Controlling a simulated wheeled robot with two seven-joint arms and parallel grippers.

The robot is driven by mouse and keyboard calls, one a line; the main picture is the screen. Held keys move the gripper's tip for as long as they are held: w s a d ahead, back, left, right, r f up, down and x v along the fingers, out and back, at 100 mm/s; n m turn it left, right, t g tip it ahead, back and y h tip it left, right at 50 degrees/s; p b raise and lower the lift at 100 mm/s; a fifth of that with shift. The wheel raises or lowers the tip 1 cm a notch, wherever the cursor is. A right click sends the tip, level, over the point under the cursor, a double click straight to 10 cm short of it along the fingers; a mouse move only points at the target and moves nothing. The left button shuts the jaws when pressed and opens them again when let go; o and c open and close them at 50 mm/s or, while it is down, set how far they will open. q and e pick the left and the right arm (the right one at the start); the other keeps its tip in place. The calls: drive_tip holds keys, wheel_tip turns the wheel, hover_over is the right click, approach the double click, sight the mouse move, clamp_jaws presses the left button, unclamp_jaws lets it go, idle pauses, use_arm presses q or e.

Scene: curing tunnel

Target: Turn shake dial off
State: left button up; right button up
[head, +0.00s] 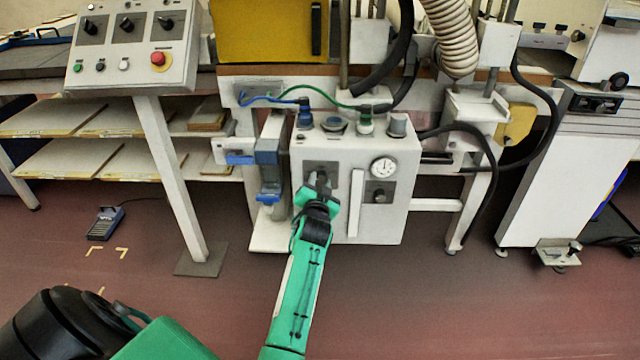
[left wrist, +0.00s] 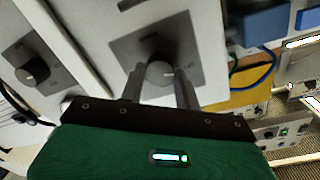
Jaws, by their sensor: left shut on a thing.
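The dial (left wrist: 160,73) is a round knob on a dark grey plate on the front of a white control box (head: 400,220). My left gripper (left wrist: 161,88) has its two fingers on either side of this knob and is shut on it. In the head view my left gripper (head: 319,184) reaches the upper left of the box front and mostly hides the dial. The label on the plate is too blurred to read. My right gripper is not in view.
A pressure gauge (head: 383,167) and a second knob (head: 379,197) sit right of a white vertical bar (head: 355,203) on the box. A blue-and-grey filter unit (head: 269,165) stands close on the left. A slanted panel (head: 135,50) with a red button is further left.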

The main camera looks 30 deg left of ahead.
use_arm(q)
drive_tip(key=shift+f, duration=0.1)
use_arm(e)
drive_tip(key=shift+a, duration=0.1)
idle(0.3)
use_arm(q)
drive_tip(key=o, duration=1)
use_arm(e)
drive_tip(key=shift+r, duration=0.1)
